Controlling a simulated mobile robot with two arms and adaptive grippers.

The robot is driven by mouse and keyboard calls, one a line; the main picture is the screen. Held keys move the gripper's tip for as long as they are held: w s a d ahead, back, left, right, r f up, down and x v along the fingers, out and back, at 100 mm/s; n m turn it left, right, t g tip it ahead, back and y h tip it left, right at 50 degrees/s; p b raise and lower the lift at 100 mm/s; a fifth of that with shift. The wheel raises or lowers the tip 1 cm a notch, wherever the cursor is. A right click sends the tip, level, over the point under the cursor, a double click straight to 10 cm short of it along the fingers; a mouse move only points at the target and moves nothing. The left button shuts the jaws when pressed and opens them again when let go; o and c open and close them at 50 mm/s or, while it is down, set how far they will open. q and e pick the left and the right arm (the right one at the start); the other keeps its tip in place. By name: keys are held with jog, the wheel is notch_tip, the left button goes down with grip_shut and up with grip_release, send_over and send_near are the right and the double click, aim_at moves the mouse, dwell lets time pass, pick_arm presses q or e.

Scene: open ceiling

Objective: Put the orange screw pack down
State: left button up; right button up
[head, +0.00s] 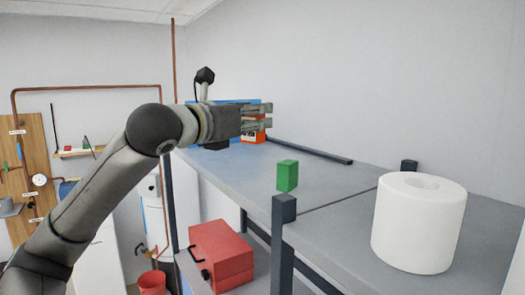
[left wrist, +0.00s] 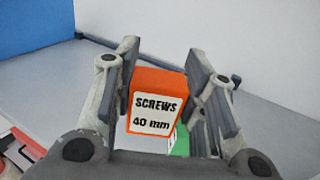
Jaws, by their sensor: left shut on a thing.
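The orange screw pack (left wrist: 155,82) has a white label reading "SCREWS 40 mm". In the left wrist view it sits between the two fingers of my left gripper (left wrist: 165,95), which is shut on it. In the head view my left gripper (head: 262,117) reaches in from the left over the far part of the grey shelf (head: 330,172). Parts of the orange pack (head: 253,136) show around the fingers there, and the rest is hidden. I cannot tell whether its underside touches the shelf. My right gripper is not in view.
A green box (head: 287,175) stands on the shelf, nearer than the pack. A large white roll (head: 419,222) stands at the front right. A dark rail (head: 309,151) runs along the back edge. A red toolbox (head: 221,256) is on the lower level. Shelf around the green box is clear.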

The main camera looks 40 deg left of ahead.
pick_arm(q)
jog(key=w+f, duration=0.3)
jog(key=w, duration=0.1)
jog(key=w+a+f, duration=0.1)
jog(key=w+f, duration=0.1)
jog(key=shift+w+f, duration=0.35)
jog(key=shift+a+f, duration=0.1)
jog(key=shift+f, duration=0.05)
jog(key=shift+w+f, duration=0.15)
jog(key=shift+f, duration=0.75)
jog(key=shift+w+f, duration=0.15)
jog(key=shift+f, duration=0.75)
jog(key=shift+a+f, duration=0.1)
jog(key=shift+s, duration=0.1)
jog(key=shift+f, duration=0.1)
jog(key=o, duration=0.9)
jog(key=shift+o, duration=0.7)
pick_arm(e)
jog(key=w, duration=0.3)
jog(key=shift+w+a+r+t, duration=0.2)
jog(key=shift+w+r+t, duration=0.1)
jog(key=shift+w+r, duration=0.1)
